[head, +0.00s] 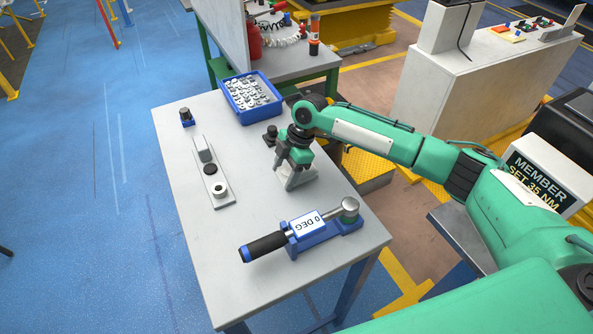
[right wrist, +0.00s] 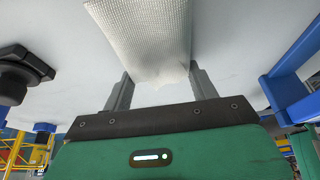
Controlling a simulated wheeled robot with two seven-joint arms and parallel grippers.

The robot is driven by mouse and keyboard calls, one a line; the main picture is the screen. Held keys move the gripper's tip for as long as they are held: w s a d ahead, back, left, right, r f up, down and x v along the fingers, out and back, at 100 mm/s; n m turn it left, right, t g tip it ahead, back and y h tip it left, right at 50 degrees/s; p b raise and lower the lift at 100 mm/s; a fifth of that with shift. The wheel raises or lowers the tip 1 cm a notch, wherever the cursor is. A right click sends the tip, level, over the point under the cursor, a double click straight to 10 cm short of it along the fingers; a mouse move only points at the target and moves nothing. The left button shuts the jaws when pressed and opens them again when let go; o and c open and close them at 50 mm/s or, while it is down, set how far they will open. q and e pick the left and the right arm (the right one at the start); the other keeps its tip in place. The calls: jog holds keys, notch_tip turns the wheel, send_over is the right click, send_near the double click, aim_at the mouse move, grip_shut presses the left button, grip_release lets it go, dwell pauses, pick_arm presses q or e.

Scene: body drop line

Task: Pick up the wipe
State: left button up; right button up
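The wipe (right wrist: 145,35) is a white, textured cloth at the top middle of the right wrist view. Its near edge is uneven and lies between the fingers of my right gripper (right wrist: 160,72). The fingers stand wide apart, one on each side of that edge; whether they touch the cloth is unclear. In the head view my right gripper (head: 290,178) points down, low over the right side of the grey table (head: 250,205). There the wipe is largely hidden by the gripper and hard to tell apart. My left gripper is not in view.
A blue bin of metal parts (head: 252,97) stands behind the gripper. A torque wrench (head: 270,243) lies in a blue cradle (head: 325,232) in front. A grey fixture plate (head: 212,172) lies to the left, with a small black-and-blue item (head: 186,117) behind it. The table's front left is clear.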

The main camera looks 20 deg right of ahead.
jog(key=shift+r, duration=0.15)
notch_tip(320, 180, up, 20)
jog(key=b, duration=0.3)
dwell(0.4)
